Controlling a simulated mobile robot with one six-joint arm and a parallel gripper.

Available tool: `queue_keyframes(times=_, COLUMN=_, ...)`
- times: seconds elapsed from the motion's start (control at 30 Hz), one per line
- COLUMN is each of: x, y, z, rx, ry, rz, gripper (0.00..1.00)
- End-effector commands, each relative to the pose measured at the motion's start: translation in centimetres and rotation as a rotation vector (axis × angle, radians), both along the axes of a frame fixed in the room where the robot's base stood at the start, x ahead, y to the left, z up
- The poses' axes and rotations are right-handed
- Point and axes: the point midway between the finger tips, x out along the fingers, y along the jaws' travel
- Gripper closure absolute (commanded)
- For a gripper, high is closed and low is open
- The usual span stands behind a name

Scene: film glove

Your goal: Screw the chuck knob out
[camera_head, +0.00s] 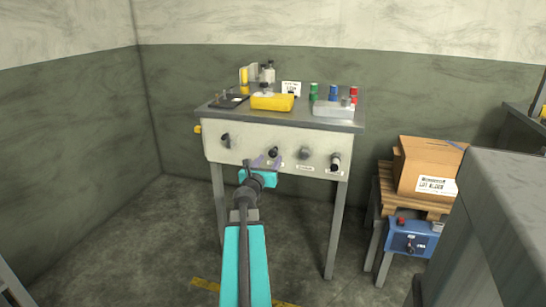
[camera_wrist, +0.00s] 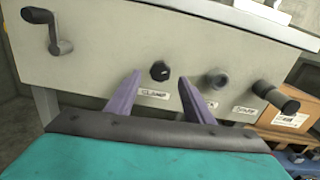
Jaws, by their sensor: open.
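The front panel (camera_head: 222,146) of a workbench carries several controls in a row. A black faceted knob (camera_wrist: 160,71) is on it, with a small white label (camera_wrist: 154,94) just below; I cannot read the label surely, so I cannot tell whether this is the chuck knob. In the head view the knob (camera_head: 273,152) is just beyond my gripper (camera_head: 268,162). My gripper's two purple fingers are open and empty. In the wrist view the knob is between and beyond the fingertips (camera_wrist: 161,82), apparently not touched.
A crank (camera_wrist: 55,38) is left of the knob. A grey round fitting (camera_wrist: 215,81) and a black-handled lever (camera_wrist: 277,97) are to its right. The bench top holds a yellow bin (camera_head: 272,102) and a grey tray (camera_head: 334,110). A cardboard box (camera_head: 425,165) stands at right.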

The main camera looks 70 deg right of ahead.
Motion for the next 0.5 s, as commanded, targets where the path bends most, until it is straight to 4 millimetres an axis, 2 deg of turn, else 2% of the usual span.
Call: queue_keyframes(times=0.5, x=0.3, y=-4.6, z=-0.1, rx=0.000, ry=0.000, rz=0.000, gripper=0.52)
